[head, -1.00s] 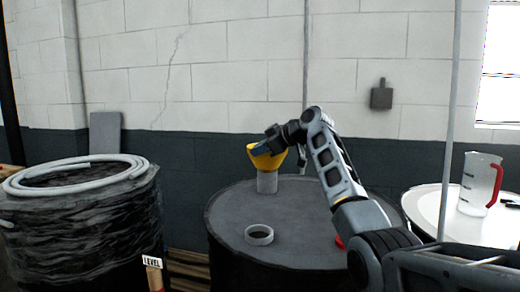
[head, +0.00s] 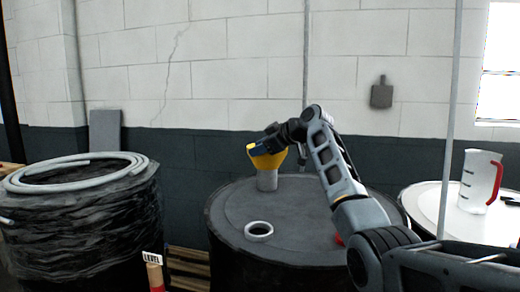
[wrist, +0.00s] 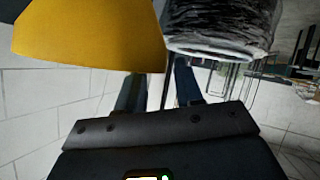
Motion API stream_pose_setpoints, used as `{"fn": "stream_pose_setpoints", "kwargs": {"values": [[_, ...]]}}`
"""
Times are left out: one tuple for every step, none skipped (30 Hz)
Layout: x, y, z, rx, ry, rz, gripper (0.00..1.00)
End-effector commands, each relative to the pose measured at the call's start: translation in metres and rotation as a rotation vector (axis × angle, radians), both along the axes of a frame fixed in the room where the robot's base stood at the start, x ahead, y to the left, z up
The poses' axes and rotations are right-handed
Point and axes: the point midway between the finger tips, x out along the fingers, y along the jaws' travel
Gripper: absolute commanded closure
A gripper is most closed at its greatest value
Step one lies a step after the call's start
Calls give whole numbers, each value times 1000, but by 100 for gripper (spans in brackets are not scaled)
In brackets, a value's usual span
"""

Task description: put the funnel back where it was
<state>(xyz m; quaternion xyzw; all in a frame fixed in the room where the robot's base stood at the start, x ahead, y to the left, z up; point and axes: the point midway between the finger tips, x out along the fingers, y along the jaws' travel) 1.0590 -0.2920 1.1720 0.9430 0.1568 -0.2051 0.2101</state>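The yellow funnel (head: 269,161) stands on the drum top (head: 320,205), leaning slightly, with a short grey cylinder (head: 267,181) under its cone. I cannot tell whether the cylinder is part of it. A pale ring (head: 259,231) lies nearer on the same drum. My gripper (head: 262,147) reaches in from the right at the funnel's upper part. In the wrist view the funnel (wrist: 88,38) fills the upper left and covers one fingertip. My gripper's fingers (wrist: 158,85) stand apart with background showing between them. Whether they touch the funnel is hidden.
A wrapped drum with a coiled hose (head: 75,170) stands at left. A white-topped drum with a clear red-handled jug (head: 480,180) stands at right. A thin pole (head: 448,120) rises in front of it. A small red thing shows behind my arm. The drum's front is clear around the ring.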

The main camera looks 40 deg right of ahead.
Motion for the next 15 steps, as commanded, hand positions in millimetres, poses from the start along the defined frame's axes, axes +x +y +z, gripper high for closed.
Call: {"fn": "stream_pose_setpoints", "kwargs": {"values": [[0, 0, 9, -1, -2, 0, 64], [0, 0, 14, -1, -2, 0, 64], [-6, -3, 11, 0, -2, -1, 64], [-11, -4, 13, 0, -3, -2, 64], [-16, -5, 16, -2, -4, -2, 64], [-24, -7, 19, -2, -4, -2, 64], [-30, -8, 22, -3, -2, -2, 64], [-35, -10, 25, -3, -4, -3, 64], [-43, -12, 29, -3, -3, -2, 64], [-49, -13, 32, -3, -3, -2, 64], [-55, -14, 35, -4, -4, -2, 64], [-62, -16, 40, -3, -4, -3, 64], [-67, -18, 42, -2, -3, -3, 64], [-72, -18, 45, -1, -4, -2, 64], [-78, -20, 48, -2, -4, -1, 64]]}}
